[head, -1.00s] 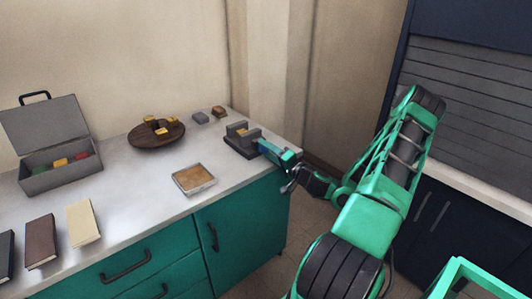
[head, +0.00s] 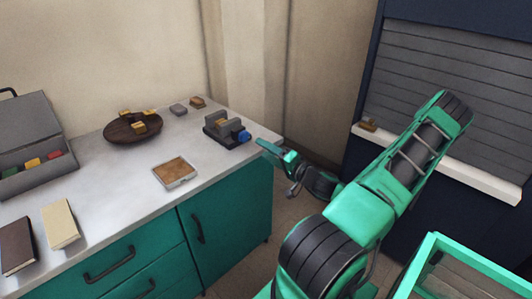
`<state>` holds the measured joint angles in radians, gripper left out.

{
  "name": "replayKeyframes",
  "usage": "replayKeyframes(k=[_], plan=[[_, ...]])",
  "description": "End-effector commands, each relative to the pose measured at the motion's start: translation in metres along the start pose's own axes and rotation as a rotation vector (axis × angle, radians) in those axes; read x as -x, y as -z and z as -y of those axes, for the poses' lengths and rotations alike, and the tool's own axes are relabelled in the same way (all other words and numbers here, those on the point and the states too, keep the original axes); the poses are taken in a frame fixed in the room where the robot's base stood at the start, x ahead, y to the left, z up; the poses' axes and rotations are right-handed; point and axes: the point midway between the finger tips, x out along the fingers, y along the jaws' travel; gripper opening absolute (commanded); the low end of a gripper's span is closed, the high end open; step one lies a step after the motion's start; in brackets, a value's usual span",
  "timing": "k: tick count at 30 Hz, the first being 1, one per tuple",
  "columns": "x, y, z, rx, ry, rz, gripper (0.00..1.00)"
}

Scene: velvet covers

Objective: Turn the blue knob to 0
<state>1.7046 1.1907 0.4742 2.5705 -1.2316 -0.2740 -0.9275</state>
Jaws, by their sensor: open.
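The blue knob (head: 244,136) sits on the right end of a small dark device (head: 222,128) near the right end of the counter. The knob's mark and any 0 on the device are too small to read. My gripper (head: 262,145) is open, just to the right of the knob and pointing at it. A small gap shows between the fingertips and the knob, and nothing is held.
The white counter (head: 120,180) carries a square tan-topped tray (head: 175,172), a round brown board (head: 133,130) with yellow blocks, a grey open case (head: 30,140), books (head: 60,224) and two small blocks at the back. A shuttered cabinet (head: 445,90) stands at right.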

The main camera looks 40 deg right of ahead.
Motion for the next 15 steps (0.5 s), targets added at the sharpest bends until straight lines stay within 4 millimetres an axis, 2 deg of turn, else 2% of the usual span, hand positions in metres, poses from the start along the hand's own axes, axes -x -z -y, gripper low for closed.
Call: replayKeyframes(k=[15], plan=[[0.0080,0.0009,0.0016,0.004,0.002,-0.001,0.56]])
